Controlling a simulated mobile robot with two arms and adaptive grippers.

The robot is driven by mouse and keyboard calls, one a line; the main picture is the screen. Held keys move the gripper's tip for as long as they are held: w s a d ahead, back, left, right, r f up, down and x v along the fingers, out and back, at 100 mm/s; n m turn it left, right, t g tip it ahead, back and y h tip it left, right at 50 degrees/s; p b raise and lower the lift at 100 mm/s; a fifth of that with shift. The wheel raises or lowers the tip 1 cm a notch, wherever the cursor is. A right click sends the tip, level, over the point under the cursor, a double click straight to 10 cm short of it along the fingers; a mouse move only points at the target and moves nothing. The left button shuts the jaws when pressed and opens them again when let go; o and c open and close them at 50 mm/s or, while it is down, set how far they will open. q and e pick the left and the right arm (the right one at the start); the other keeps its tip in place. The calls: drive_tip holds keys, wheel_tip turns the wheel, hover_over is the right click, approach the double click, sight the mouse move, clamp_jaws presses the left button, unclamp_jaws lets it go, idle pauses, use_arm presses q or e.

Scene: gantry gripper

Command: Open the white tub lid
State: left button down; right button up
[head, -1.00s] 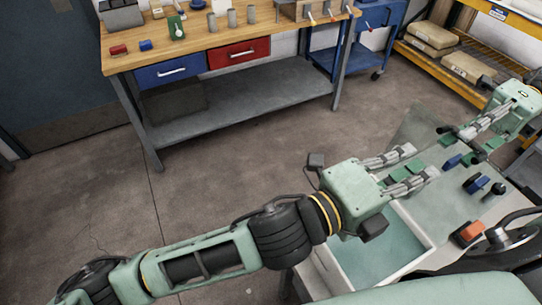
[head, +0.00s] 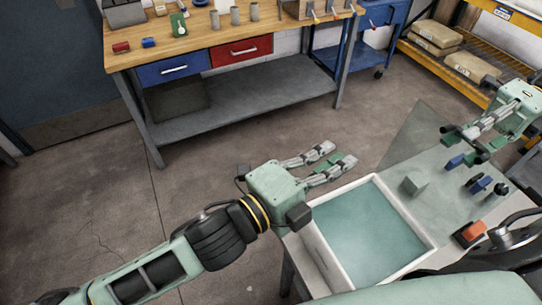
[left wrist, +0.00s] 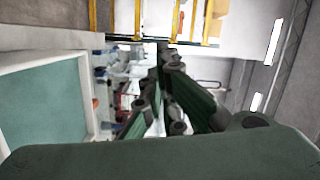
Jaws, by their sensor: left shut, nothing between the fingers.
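The white tub (head: 427,248) is at the lower middle of the head view, with a white rim around a teal surface. I cannot tell whether that surface is a lid or the inside. In the left wrist view the tub (left wrist: 88,95) is at the left edge. My left gripper (head: 342,158) is shut and empty, beyond the tub's far left corner and apart from it. My right gripper (head: 466,141) is at the upper right, over the far end of the grey worktop; its finger opening is unclear.
The grey worktop (head: 445,205) carries a pale green block (head: 414,184), small blue parts (head: 478,184) and an orange part (head: 469,232). A clear panel (head: 408,135) stands at its far left edge. A wooden workbench (head: 230,38) is behind, with free floor between.

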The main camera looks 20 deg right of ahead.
use_arm(q)
drive_tip(key=w+a+f+n+t+y, duration=0.2)
drive_tip(key=w+a+f+n, duration=0.1)
drive_tip(key=w+f, duration=0.4)
drive_tip(key=w+a+f+n+t+y, duration=0.2)
drive_tip(key=w+f+n, duration=0.3)
drive_tip(key=w, duration=0.3)
drive_tip(key=shift+a+f+n+t+y, duration=0.35)
drive_tip(key=shift+a+f, duration=0.25)
drive_tip(key=shift+f, duration=0.25)
